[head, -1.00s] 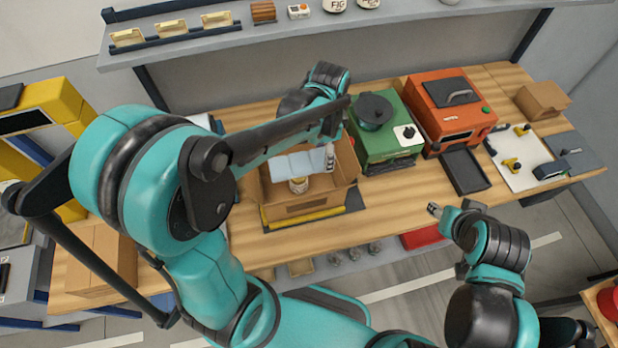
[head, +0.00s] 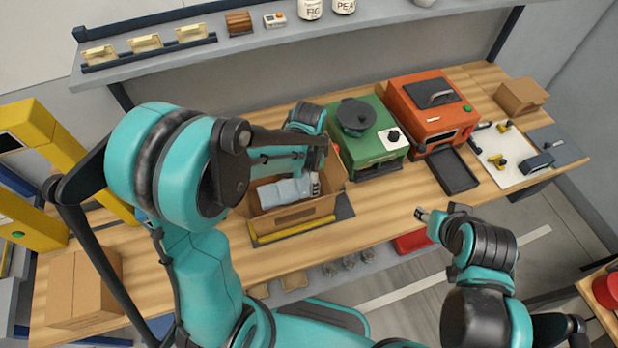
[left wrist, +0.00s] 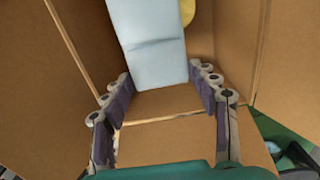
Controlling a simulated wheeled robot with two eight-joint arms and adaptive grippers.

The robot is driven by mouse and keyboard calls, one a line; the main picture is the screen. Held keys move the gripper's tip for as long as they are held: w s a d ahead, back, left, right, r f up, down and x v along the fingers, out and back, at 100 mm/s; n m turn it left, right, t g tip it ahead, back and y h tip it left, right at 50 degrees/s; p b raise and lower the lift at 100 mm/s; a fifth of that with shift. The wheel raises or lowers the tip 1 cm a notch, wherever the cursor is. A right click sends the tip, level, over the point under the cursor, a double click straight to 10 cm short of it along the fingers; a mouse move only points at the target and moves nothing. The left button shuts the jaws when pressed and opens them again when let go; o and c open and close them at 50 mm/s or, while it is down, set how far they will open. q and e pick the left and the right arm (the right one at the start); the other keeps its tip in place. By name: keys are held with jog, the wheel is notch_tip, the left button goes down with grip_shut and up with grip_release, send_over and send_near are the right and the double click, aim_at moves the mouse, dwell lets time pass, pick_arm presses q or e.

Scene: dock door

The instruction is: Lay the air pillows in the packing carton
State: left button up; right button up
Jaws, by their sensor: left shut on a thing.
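The packing carton (head: 290,217) stands open on the bench, partly hidden behind my left arm. A pale blue air pillow (head: 284,191) is inside the carton's opening, with a seam across it; it also shows in the left wrist view (left wrist: 147,45). My left gripper (head: 315,184) reaches down into the carton and is shut on this pillow, with one finger on each side in the left wrist view (left wrist: 163,88). A yellow round thing (left wrist: 187,10) shows beside the pillow, mostly hidden. My right gripper (head: 424,214) is empty in front of the bench; its finger gap is too small to judge.
A green machine (head: 375,145) stands just right of the carton, with an orange machine (head: 432,115) beyond it. A closed brown box (head: 85,287) is at the bench's left end. A shelf (head: 250,42) runs above the back. The bench front right of the carton is clear.

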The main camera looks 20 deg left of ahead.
pick_arm(q)
jog(key=shift+f, duration=0.4)
jog(key=o, duration=0.9)
jog(key=shift+r, duration=0.1)
jog(key=shift+o, duration=0.2)
jog(key=shift+r, duration=0.3)
notch_tip(320, 180, up, 11)
jog(key=p, duration=0.3)
notch_tip(320, 180, up, 5)
jog(key=n+t, duration=0.3)
jog(key=n, duration=0.2)
send_over(295, 195)
jog(key=shift+s+a+r+n+t, duration=0.1)
jog(key=shift+s+a+n+t, duration=0.25)
jog(key=shift+s+n+t, duration=0.6)
jog(key=shift+s+a+r+n+t, duration=0.1)
jog(key=shift+s+a+n+t, duration=0.3)
jog(key=shift+s+n, duration=0.5)
jog(key=shift+s+a+r+n+t, duration=0.1)
jog(key=shift+s+a+n+t, duration=0.15)
jog(key=shift+s+n+t, duration=0.75)
